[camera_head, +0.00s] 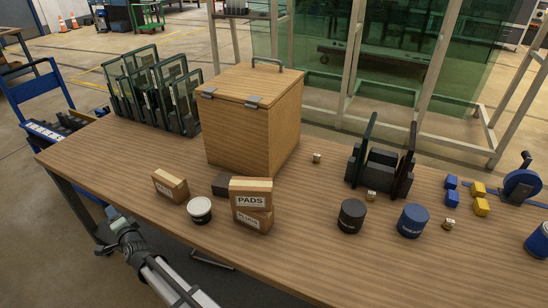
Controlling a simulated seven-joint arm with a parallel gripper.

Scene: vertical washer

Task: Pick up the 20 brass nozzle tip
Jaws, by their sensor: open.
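Three small brass-coloured pieces with pale faces stand on the wooden table (330,235). One nozzle-like piece (317,158) is right of the wooden box, another (371,196) is in front of the black rack, and a third (449,224) is right of the blue tub. Any numbers on them are too small to read, so I cannot tell which is the 20. My gripper (111,213) is at the table's front left edge, far left of all three. It is open, with nothing visible in it; its fingers are small and partly unclear.
A hinged wooden box (240,130) stands mid-table, with stacked PADS boxes (251,200), a small carton (170,186) and a white-lidded tub (200,210) before it. A black tub (351,216), blue tub (413,221) and black rack (380,170) crowd the right pieces. The front left is clear.

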